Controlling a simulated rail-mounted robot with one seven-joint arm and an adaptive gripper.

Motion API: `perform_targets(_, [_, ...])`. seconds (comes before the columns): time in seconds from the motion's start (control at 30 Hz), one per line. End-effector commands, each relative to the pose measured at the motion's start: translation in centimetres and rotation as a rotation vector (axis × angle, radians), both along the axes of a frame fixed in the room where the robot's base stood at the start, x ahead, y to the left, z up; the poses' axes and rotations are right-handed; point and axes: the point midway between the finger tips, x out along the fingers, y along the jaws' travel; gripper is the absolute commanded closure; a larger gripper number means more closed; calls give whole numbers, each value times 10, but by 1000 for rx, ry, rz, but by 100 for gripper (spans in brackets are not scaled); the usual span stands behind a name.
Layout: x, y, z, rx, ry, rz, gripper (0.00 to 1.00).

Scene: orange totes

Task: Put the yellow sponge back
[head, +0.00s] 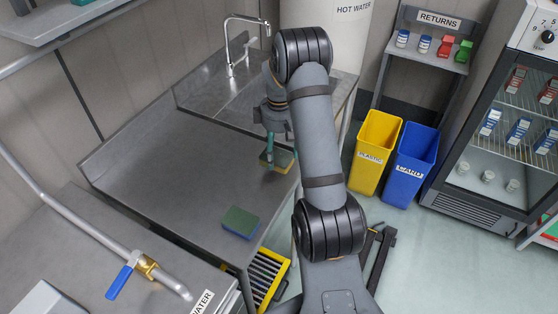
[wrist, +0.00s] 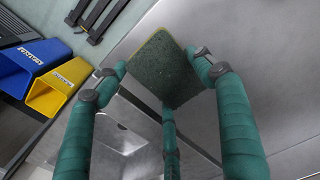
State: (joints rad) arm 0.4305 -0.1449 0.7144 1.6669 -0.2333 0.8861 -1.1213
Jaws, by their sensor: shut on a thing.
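The yellow sponge (head: 284,163) has a dark green scouring top and a yellow body. It is at the right side of the steel counter (head: 160,170) in the head view. It also shows in the wrist view, green face toward the camera (wrist: 166,72), with a thin yellow edge. My gripper (head: 273,150) is shut on it from above, its teal fingers around the sponge in the wrist view (wrist: 158,62). Whether the sponge touches the counter is unclear. A second sponge (head: 240,222), green on top with a blue body, lies at the counter's front right edge.
A sink with a tap (head: 231,50) is at the counter's back. A yellow bin (head: 376,150) and a blue bin (head: 411,160) stand right of my arm. A returns shelf (head: 425,55) and a glass-front cabinet (head: 500,130) are behind. A yellow crate (head: 268,275) sits below the counter's front.

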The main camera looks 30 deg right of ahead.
Motion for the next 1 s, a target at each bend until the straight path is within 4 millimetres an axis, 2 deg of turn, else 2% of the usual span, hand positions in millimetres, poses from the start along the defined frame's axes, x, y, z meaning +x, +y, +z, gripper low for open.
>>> perform_targets(0.3, [-2,1,-36,1,3,1,56])
perform_targets(0.77, [-1,1,-47,-1,-1,0,56])
perform_targets(0.8, [-1,1,-45,-1,-1,0,30])
perform_targets(1.0, [-1,1,-45,-1,-1,1,19])
